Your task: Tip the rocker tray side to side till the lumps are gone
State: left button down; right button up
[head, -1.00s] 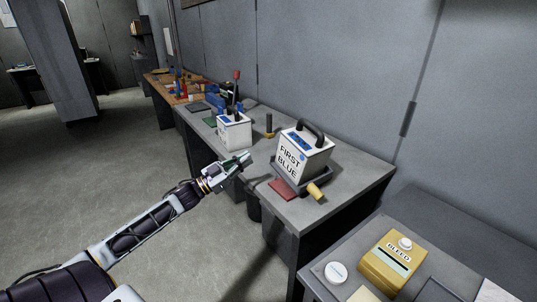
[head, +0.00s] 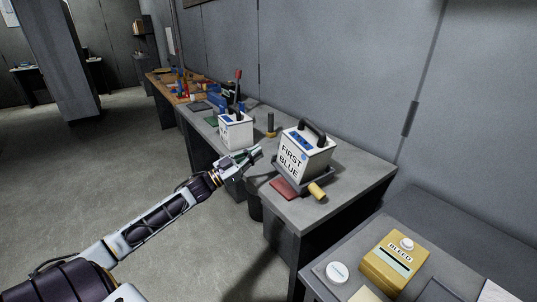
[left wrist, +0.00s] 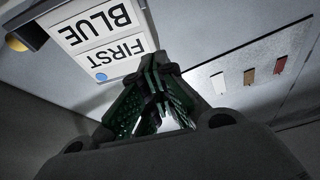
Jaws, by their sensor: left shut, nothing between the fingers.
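A dark tray (head: 313,185) with a wooden handle (head: 317,190) is on the grey bench and may be the rocker tray. A white box (head: 304,155) marked FIRST BLUE, with a black carrying handle, sits on it and hides most of it. The box's label shows upside down in the left wrist view (left wrist: 105,35). No lumps can be made out. My left gripper (head: 254,153) is shut and empty, left of the box and apart from it. Its green-padded fingers (left wrist: 156,70) meet in the left wrist view. My right gripper is out of view.
A second white box (head: 234,132) stands farther back on the bench, close beyond my left gripper. A red pad (head: 284,188) lies in front of the tray. A yellow BLEED box (head: 393,262) and a round white button (head: 337,272) are on the nearer table.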

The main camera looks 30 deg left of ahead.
pick_arm(q)
jog(key=w+d+f, duration=0.2)
jog(key=w, duration=0.3)
jog(key=shift+w, duration=0.3)
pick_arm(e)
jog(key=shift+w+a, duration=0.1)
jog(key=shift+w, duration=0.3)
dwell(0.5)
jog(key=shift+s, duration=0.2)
pick_arm(q)
jog(key=shift+a, duration=0.1)
